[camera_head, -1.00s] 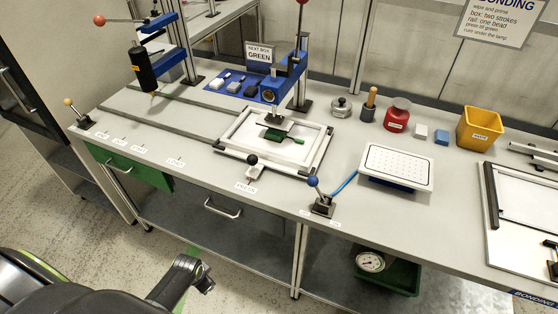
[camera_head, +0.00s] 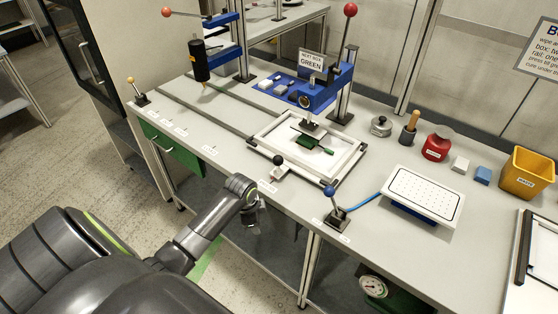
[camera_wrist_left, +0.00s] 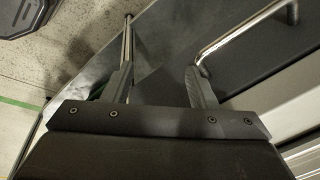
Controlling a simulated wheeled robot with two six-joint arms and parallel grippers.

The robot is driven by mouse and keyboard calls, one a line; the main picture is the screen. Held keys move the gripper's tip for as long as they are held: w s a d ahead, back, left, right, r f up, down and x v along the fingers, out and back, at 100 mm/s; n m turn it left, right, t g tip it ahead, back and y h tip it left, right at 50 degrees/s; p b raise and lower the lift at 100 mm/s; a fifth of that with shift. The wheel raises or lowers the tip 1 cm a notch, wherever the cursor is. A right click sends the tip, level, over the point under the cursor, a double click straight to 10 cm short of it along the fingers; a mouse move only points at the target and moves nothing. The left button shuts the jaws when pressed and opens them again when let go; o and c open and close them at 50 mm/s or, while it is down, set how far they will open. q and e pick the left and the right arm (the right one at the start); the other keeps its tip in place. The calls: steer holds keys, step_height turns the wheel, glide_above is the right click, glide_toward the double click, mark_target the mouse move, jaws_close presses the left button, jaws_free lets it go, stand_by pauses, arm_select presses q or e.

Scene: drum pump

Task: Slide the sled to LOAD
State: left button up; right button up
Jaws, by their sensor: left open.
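The sled, a white rectangular frame (camera_head: 318,173), sits on the bench under the blue press (camera_head: 318,93). A green piece (camera_head: 309,140) lies in it below the press. A black ball knob (camera_head: 278,160) stands at the sled's front edge, above a front label too small to read surely. Smaller white labels (camera_head: 210,150) lie to the left along the bench front. My left gripper (camera_head: 252,226) hangs in front of the bench edge, below and left of the knob, apart from it. In the left wrist view its fingers (camera_wrist_left: 160,85) are spread and empty. My right gripper is out of view.
A blue-knobbed lever (camera_head: 334,205) stands right of the sled, near a white perforated plate (camera_head: 424,194). Two dark grooves run left across the bench. A black dispenser (camera_head: 200,62) hangs at the back left. A drawer handle (camera_wrist_left: 240,32) lies near my left fingers.

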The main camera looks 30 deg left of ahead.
arm_select(q)
step_height(320, 180, up, 9)
steer(key=w+d+m, duration=0.1)
steer(key=w+m, duration=0.1)
steer(key=m, duration=1)
glide_toward(277, 157)
steer(key=shift+h, duration=0.4)
steer(key=x, duration=0.4)
steer(key=p+x, duration=0.1)
steer(key=x, duration=0.2)
steer(key=p+x, duration=0.1)
steer(key=x, duration=0.3)
steer(key=shift+a+f, duration=0.3)
steer(key=shift+a, duration=0.05)
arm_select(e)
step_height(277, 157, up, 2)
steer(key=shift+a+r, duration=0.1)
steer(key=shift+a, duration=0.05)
arm_select(q)
jaws_close()
